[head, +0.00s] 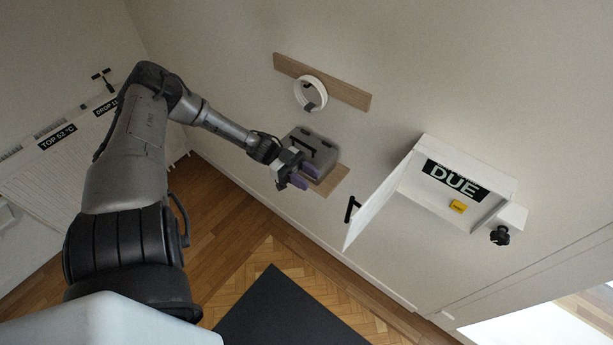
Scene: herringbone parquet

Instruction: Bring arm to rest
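My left arm comes in from the left and reaches to the wall. My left gripper (305,177) has two purple fingertips that stand apart with nothing seen between them. It is in front of a grey case (323,149) at a small wooden shelf (336,182); whether it touches the case I cannot tell. My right arm and gripper are not in view.
An open white wall cabinet (507,186) holds a "DUE" sign (455,178) and a yellow block (457,206); its door (377,203) sticks out. A white ring (297,92) hangs from a wooden board (345,88). A radiator (50,180) is left. A black mat (285,315) lies below.

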